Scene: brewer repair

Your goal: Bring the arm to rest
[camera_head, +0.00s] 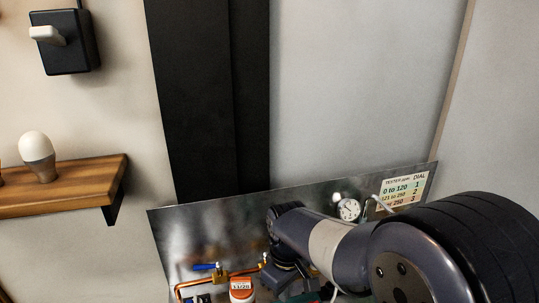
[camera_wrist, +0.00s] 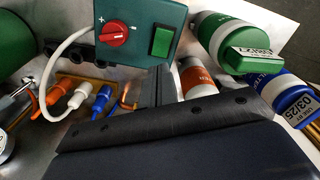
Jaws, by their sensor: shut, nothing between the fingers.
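My arm (camera_head: 330,245) reaches in from the lower right in the head view, with its wrist bent down at the far end over the workbench things.

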